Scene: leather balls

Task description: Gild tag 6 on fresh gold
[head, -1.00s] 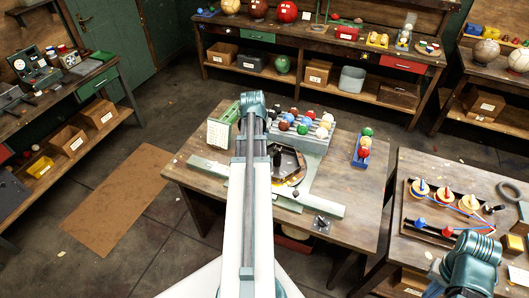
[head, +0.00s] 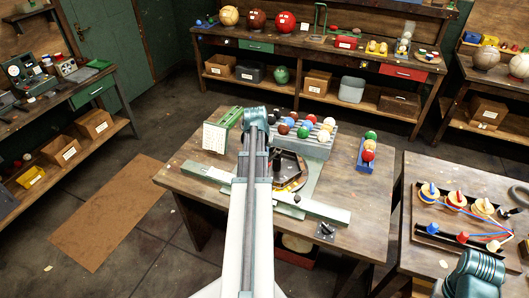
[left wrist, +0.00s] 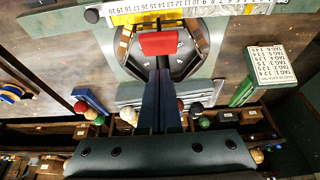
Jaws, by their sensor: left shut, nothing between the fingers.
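In the head view my left arm crosses the middle of the workbench, and its hand is hidden under the teal wrist joint. In the left wrist view my left gripper (left wrist: 161,68) is shut and empty, its dark blue fingers pointing at the black hexagonal tray (left wrist: 186,58). A red block (left wrist: 159,43) lies in front of the fingertips; contact cannot be told. The tray (head: 291,166) is partly hidden by my arm in the head view. A numbered yellow scale (left wrist: 200,11) runs beside it. A card headed TAG (left wrist: 278,72) stands nearby, with small rows; it also shows in the head view (head: 215,138).
A grey rack (head: 318,147) of coloured balls stands behind the tray. A blue holder (head: 362,165) with red and green balls is to its right. A green-grey bar (head: 318,210) lies along the front. The bench's right front (head: 365,225) is clear. A side table (head: 420,245) holds pegged discs.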

